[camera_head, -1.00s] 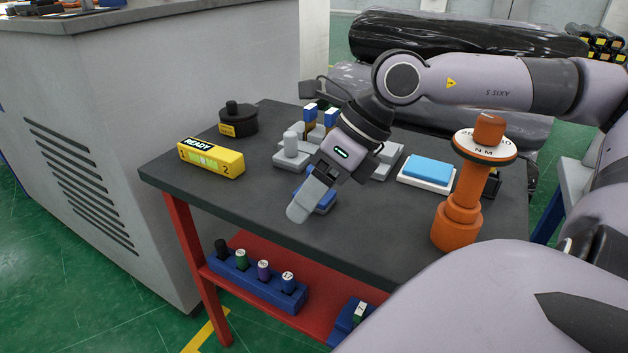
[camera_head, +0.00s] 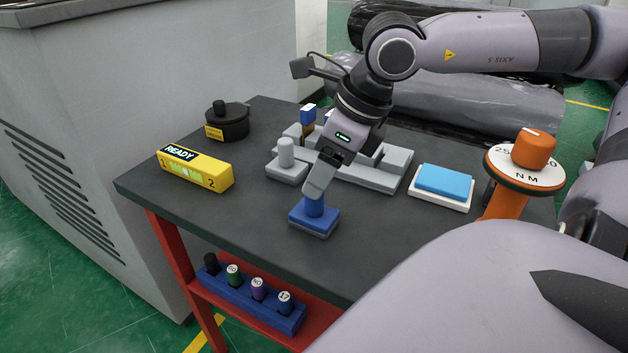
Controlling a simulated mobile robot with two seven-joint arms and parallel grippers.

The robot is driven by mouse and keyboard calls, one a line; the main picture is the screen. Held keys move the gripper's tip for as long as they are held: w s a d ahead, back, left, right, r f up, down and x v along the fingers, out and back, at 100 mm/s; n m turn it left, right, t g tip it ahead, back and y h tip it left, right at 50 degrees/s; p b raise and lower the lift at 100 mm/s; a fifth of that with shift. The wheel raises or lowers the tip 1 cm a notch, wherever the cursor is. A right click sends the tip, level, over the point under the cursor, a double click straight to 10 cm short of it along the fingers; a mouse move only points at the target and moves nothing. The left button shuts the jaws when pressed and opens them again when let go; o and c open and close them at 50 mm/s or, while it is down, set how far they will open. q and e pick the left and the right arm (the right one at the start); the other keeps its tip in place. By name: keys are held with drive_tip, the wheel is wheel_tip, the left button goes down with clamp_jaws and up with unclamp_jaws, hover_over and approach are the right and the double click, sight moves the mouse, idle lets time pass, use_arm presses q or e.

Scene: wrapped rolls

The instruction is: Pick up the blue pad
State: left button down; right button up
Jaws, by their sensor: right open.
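A light-blue pad (camera_head: 444,181) lies on a white base (camera_head: 428,202) on the right of the dark table. A darker blue block with an upright round knob and a grey underside (camera_head: 313,221) stands near the table's front edge. My right gripper (camera_head: 317,190) points down right at this block's knob, with its jaws open. The near finger hides part of the knob, and I cannot tell whether the fingers touch it. The light-blue pad is apart from the gripper, to its right. My left gripper is not in view.
A grey fixture (camera_head: 385,178) stands behind the gripper. A yellow READY box (camera_head: 205,172) and a black round pot (camera_head: 228,123) are at left. An orange torque dial tool (camera_head: 524,165) stands at right. Wrapped rolls (camera_head: 450,105) lie behind the table. The front-left tabletop is clear.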

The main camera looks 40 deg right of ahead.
sight(314, 205)
drive_tip(key=shift+s+a+x, duration=0.15)
drive_tip(key=shift+x, duration=0.95)
drive_tip(key=shift+s+a+x, duration=0.1)
drive_tip(key=shift+s+x, duration=0.05)
drive_tip(key=shift+x, duration=0.95)
drive_tip(key=shift+w+a+f, duration=0.15)
drive_tip(key=shift+w+f, duration=0.1)
drive_tip(key=shift+f, duration=0.25)
drive_tip(key=c, duration=1.1)
